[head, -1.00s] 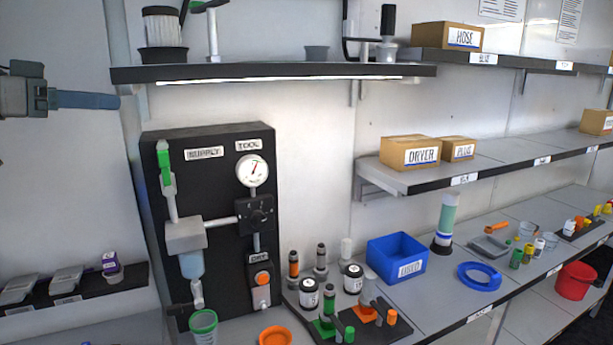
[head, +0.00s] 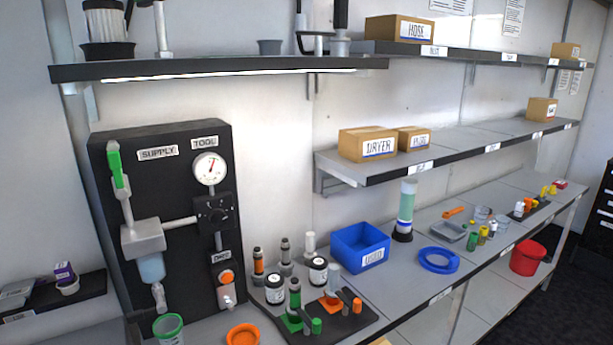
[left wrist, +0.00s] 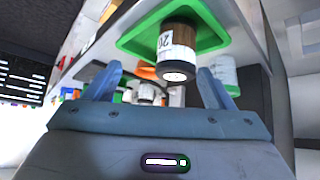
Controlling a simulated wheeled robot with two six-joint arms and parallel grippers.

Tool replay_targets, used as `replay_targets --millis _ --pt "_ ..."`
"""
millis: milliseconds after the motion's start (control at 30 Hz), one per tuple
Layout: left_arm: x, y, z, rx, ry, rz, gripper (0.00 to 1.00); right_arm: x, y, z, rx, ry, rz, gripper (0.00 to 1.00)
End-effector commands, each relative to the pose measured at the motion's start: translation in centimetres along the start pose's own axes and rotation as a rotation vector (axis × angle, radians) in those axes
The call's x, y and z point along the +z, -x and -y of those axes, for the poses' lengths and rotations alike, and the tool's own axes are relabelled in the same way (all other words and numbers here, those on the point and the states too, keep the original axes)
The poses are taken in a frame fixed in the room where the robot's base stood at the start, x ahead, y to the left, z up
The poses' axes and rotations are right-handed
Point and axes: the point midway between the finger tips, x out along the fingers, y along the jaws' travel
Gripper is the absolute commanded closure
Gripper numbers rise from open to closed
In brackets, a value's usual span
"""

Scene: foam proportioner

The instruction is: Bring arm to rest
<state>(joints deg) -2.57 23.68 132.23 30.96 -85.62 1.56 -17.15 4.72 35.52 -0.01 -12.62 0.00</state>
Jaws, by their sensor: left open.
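My left gripper (left wrist: 162,92) shows in the left wrist view with its two blue fingers apart and nothing between them. Beyond the fingers, a brown bottle with a white label (left wrist: 178,50) and a green tray (left wrist: 135,38) show near the top of that view. Neither arm shows in the head view now. My right gripper is out of view.
A bench (head: 405,285) runs along the wall, holding a blue bin (head: 360,248), a blue ring (head: 438,260) and several small bottles and fittings. Shelves with DRYER (head: 367,144) and HOSE (head: 399,29) boxes hang above. A red bucket (head: 528,258) is at the right.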

Motion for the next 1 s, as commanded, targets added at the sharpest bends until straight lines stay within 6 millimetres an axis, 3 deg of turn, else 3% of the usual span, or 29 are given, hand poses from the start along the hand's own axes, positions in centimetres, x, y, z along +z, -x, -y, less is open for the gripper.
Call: replay_targets --millis 33,200,400,667,1000 --pt "3.1 -0.4 -1.1 -0.015 0.023 0.044 0.24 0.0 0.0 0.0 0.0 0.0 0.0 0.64" --pt "10.8 0.0 -3.2 -0.096 0.08 0.166 0.24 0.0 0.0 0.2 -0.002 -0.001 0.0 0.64" --pt "16.6 1.5 -4.7 -0.169 0.125 0.272 0.24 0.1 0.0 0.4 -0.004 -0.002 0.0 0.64" --pt "22.1 4.0 -6.2 -0.245 0.168 0.385 0.24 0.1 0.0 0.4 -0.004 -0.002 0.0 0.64" --pt "26.6 -4.0 -4.3 -0.25 0.179 0.422 0.24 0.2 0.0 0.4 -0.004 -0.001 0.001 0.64"
